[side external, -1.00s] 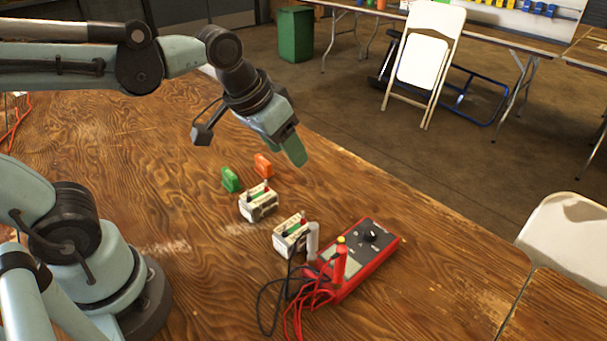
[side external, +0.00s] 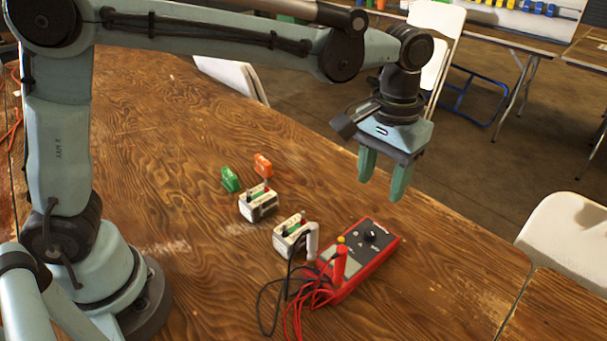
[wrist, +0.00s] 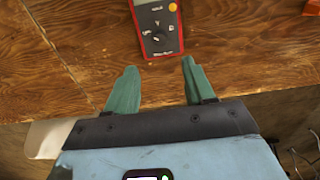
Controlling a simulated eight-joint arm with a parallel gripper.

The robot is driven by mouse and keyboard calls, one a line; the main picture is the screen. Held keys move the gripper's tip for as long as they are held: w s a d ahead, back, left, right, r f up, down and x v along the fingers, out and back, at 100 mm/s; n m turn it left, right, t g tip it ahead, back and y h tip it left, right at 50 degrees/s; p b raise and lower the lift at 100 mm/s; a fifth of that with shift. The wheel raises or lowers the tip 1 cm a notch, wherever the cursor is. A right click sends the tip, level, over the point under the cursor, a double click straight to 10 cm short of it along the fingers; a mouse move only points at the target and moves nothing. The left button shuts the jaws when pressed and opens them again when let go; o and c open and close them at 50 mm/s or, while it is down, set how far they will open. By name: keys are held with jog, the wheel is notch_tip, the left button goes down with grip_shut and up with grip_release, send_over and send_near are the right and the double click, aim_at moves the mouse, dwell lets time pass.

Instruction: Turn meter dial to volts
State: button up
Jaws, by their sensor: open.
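The red meter (side external: 350,262) lies flat on the wooden table, with a black dial (side external: 370,236) near its far end and a yellow button (side external: 341,240) beside its screen. In the wrist view the meter (wrist: 160,52) lies beyond the fingertips, and its dial (wrist: 157,31) shows roughly between them. The dial's exact setting is too small to read. My gripper (side external: 383,190) points down with its two green fingers apart and empty, above the meter and a little past its far end. It also shows in the wrist view (wrist: 156,78).
Red and black leads (side external: 290,300), a red probe (side external: 341,264) and a grey probe (side external: 312,240) are at the meter's near end. Two white blocks (side external: 258,206) (side external: 288,240) and green (side external: 230,179) and orange (side external: 263,166) pieces lie left. Table right of the meter is clear.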

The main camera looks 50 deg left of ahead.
aim_at(371, 231)
notch_tip(371, 231, down, 11)
dwell(0.5)
grip_shut()
jog(key=shift+m, duration=0.3)
jog(key=m, duration=0.5)
jog(key=shift+m, duration=0.3)
jog(key=m, duration=0.5)
jog(key=shift+m, duration=0.4)
